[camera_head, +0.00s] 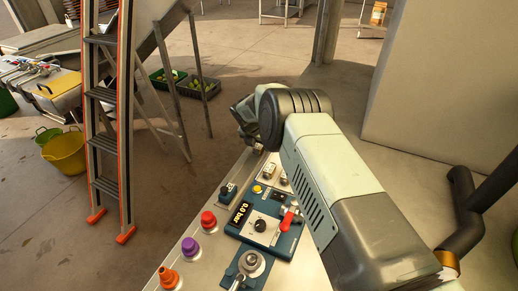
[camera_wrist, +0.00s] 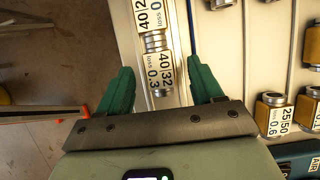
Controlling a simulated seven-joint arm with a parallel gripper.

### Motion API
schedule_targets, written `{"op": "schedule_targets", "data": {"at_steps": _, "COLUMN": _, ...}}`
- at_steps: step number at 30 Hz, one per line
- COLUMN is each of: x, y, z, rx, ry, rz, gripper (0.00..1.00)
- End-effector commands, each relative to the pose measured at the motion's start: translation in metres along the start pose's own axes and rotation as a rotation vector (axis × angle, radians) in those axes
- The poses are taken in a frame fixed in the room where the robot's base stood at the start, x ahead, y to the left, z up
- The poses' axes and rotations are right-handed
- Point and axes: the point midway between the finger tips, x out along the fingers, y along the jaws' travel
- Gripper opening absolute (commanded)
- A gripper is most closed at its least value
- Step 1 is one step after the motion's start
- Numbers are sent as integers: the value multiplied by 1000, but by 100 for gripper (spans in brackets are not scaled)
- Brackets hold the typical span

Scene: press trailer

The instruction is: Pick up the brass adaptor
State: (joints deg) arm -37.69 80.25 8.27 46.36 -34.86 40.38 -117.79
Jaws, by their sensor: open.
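My gripper (camera_wrist: 162,74) is open, with its two green fingers apart and nothing held between them. In the wrist view, a metal fitting (camera_wrist: 155,42) with white labels reading 40/32 and loss 0.3 lies in a pale channel, ahead of and between the fingers. It looks silvery; I cannot tell if it is brass. Brass-coloured adaptors stand to the right of the fingers: one (camera_wrist: 272,101) labelled 25/50 loss 0.6, and another (camera_wrist: 313,45) cut by the right edge. In the head view, my gripper (camera_head: 243,112) is mostly hidden by my wrist.
A blue control box (camera_head: 262,224) with a 0.0 bar display and red lever sits on the bench. Red (camera_head: 208,220), purple (camera_head: 190,247) and orange (camera_head: 168,277) fittings line its left edge. A ladder (camera_head: 108,120) stands left, beyond open floor.

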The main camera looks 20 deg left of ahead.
Motion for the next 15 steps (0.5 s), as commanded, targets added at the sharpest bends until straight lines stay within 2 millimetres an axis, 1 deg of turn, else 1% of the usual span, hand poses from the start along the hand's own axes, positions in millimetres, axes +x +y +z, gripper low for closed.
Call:
{"op": "schedule_targets", "data": {"at_steps": 1, "x": 5, "y": 0, "z": 0, "rx": 1, "ry": 0, "rz": 0, "gripper": 66}}
{"op": "schedule_targets", "data": {"at_steps": 3, "x": 8, "y": 0, "z": 0, "rx": 1, "ry": 0, "rz": 1, "gripper": 66}}
{"op": "schedule_targets", "data": {"at_steps": 10, "x": 8, "y": 0, "z": 0, "rx": 1, "ry": -1, "rz": 1, "gripper": 66}}
{"op": "schedule_targets", "data": {"at_steps": 11, "x": 8, "y": 0, "z": 0, "rx": 1, "ry": -1, "rz": 1, "gripper": 63}}
{"op": "schedule_targets", "data": {"at_steps": 15, "x": 8, "y": 0, "z": 0, "rx": 1, "ry": -1, "rz": 1, "gripper": 41}}
